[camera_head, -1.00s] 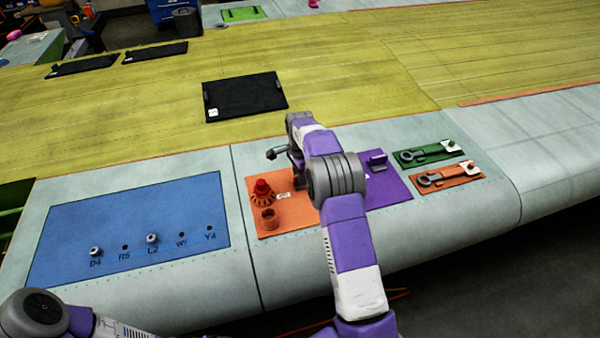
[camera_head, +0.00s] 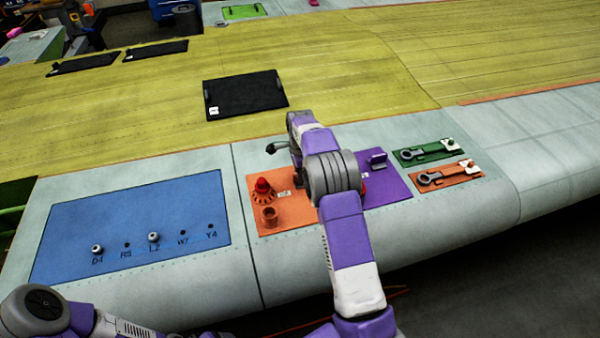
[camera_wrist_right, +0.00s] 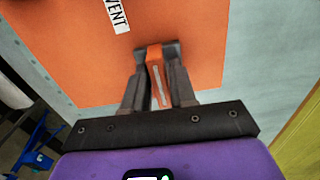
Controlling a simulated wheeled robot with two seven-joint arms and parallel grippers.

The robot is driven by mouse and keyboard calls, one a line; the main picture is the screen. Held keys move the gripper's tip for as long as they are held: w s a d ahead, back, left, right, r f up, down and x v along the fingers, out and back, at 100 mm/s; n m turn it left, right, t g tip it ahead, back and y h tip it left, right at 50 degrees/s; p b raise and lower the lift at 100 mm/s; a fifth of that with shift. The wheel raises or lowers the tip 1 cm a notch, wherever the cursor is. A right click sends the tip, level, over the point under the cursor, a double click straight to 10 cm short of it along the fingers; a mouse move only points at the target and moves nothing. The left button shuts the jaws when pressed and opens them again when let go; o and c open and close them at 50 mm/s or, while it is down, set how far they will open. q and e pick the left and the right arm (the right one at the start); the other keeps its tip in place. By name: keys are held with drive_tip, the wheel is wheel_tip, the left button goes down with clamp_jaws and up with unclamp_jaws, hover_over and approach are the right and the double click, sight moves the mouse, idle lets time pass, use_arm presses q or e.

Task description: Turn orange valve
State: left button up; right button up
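The orange panel (camera_head: 290,216) lies on the grey wing edge, and it also shows in the right wrist view (camera_wrist_right: 205,30). In that view the orange valve handle (camera_wrist_right: 157,72), a narrow upright bar with a pale stripe, stands between the fingers of my right gripper (camera_wrist_right: 157,52). The fingers appear closed against both sides of it. In the head view my right wrist hides the handle and most of the fingers. My left gripper is out of view; only part of my left arm shows at the lower left.
A purple panel (camera_head: 388,190) adjoins on the right, then green (camera_head: 426,151) and orange (camera_head: 448,177) strips. A blue panel (camera_head: 130,225) lies left. A white label (camera_wrist_right: 117,14) ends in "VENT".

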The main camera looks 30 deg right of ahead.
drive_tip(key=shift+o, duration=1.1)
wheel_tip(320, 180, up, 8)
drive_tip(key=shift+f, duration=0.2)
